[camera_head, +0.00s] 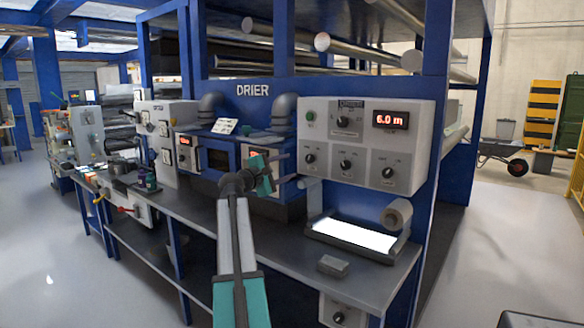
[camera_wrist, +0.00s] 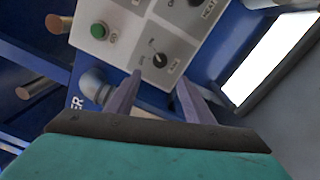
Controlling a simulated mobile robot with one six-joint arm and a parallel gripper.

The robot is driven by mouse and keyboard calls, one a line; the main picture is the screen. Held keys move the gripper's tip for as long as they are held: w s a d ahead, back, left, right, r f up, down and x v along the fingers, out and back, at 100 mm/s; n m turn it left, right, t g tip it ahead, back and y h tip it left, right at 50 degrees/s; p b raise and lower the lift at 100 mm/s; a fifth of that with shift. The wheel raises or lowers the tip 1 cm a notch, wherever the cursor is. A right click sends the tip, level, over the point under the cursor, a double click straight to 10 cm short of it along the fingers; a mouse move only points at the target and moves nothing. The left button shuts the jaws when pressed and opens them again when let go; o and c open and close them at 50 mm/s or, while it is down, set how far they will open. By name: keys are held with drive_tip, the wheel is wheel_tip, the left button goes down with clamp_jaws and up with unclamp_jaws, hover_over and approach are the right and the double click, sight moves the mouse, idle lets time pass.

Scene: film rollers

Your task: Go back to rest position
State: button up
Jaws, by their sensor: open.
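My gripper (camera_head: 287,168) is raised over the workbench, in front of the drier's control panels in the head view. Its arm reaches up from the bottom of the picture. In the wrist view the two grey fingers of my gripper (camera_wrist: 159,82) stand apart with nothing between them. Beyond them is a white control panel (camera_wrist: 125,55) with a green button (camera_wrist: 99,30) and black knobs. The picture there is strongly tilted. I cannot tell the exact gap between the fingers and the panel.
A large control box (camera_head: 362,146) with a red display hangs on the right. Below it are a bright light panel (camera_head: 353,235), a paper roll (camera_head: 396,214) and a small grey block (camera_head: 333,266) on the bench (camera_head: 290,232). Open floor (camera_head: 505,235) lies to the right.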

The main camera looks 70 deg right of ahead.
drive_tip(key=shift+w+a, duration=0.15)
drive_tip(key=shift+a, duration=0.45)
drive_tip(key=shift+w, duration=0.1)
